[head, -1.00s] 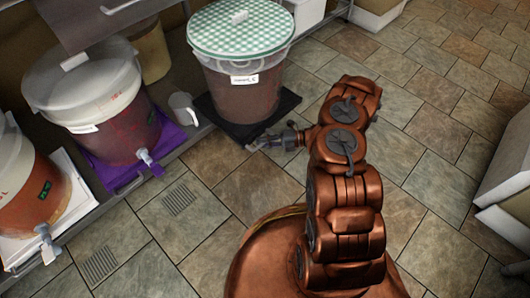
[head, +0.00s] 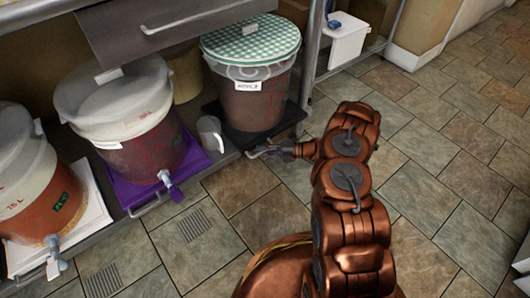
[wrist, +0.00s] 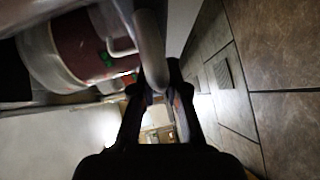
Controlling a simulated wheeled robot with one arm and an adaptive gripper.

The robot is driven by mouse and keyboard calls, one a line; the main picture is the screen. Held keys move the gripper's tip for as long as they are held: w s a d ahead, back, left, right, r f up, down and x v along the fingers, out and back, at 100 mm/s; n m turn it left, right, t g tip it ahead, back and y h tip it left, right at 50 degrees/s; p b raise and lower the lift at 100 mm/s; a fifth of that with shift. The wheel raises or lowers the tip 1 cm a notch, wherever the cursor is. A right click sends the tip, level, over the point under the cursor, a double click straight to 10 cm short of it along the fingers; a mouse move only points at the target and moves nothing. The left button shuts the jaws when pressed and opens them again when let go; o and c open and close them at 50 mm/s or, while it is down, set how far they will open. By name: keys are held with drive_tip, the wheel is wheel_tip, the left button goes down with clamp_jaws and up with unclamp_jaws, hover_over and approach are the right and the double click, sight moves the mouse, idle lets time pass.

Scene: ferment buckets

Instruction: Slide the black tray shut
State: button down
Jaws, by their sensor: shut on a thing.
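The black tray (head: 292,121) lies flat under the bucket with the green checkered lid (head: 251,95), at the right end of the low shelf. Its front edge looks about level with the shelf's front edge; any small gap is hard to judge. My gripper (head: 264,152) is at the tray's front, shut on its handle. In the wrist view, a rounded grey handle bar (wrist: 151,48) runs between the dark fingers of my gripper (wrist: 157,84). The tray's back is hidden by the bucket.
The shelf's front edge (head: 176,200) runs to the left. A purple tray (head: 133,192) bears a white-lidded bucket (head: 125,105) with a tap sticking out. A grey mug (head: 211,133) stands between the buckets. A drawer (head: 180,22) overhangs above. Tiled floor (head: 440,150) is free to the right.

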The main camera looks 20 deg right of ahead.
drive_tip(key=shift+w, duration=0.1)
drive_tip(key=c, duration=1.2)
unclamp_jaws()
drive_tip(key=shift+d, duration=0.1)
drive_tip(key=v, duration=1.2)
